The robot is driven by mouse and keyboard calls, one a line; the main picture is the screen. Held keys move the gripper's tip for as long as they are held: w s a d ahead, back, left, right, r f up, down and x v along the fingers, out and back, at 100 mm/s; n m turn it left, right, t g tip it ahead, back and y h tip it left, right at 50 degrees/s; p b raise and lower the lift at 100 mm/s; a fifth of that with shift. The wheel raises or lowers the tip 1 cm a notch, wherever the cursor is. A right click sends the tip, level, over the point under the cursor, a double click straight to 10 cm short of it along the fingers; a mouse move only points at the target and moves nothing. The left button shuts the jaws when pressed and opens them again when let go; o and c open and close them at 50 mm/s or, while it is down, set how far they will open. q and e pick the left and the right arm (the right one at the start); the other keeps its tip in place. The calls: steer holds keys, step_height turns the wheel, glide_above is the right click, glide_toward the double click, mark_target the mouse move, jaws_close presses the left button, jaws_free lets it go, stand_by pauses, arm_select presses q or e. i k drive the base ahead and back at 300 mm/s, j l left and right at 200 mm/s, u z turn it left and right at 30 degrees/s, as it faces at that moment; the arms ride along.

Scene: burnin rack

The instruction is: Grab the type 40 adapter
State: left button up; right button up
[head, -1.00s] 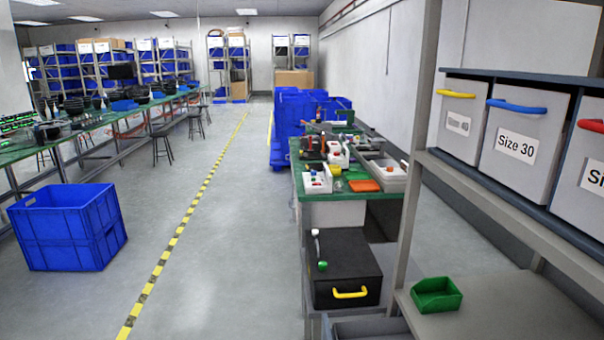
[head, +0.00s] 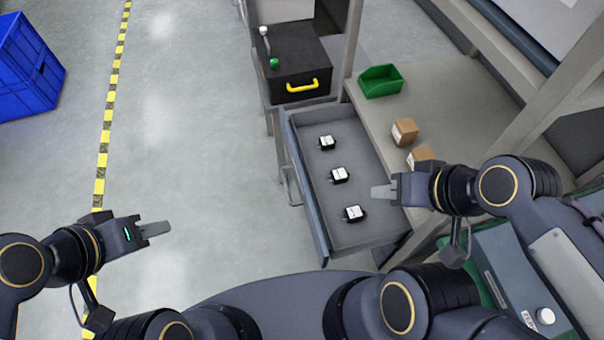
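Three small black-and-white adapters lie in a row in an open grey drawer (head: 312,195): a far one (head: 327,142), a middle one (head: 339,175) and a near one (head: 354,213). Their type markings are too small to read, so I cannot tell which is type 40. My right gripper (head: 382,192) is over the drawer's right edge, just right of the middle and near adapters. No adapter shows between its fingers. My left gripper (head: 156,229) is over the floor, well left of the drawer, with nothing visible in it. The finger gap of both grippers is unclear from this angle.
Right of the drawer, a grey bench shelf holds a green bin (head: 380,81) and two brown cartons, one (head: 404,131) behind the other (head: 421,157). A black box (head: 291,62) with a yellow handle stands beyond the drawer. The floor at left is clear up to a blue crate (head: 28,66).

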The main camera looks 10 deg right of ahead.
mark_target(338, 176)
steer(key=k+z, duration=0.1)
steer(key=z, duration=4.25)
steer(key=k+j, duration=0.15)
steer(key=k, duration=0.3)
steer(key=k+j, duration=0.15)
steer(key=k, duration=0.3)
steer(key=k+u, duration=0.15)
steer(key=u, duration=2.35)
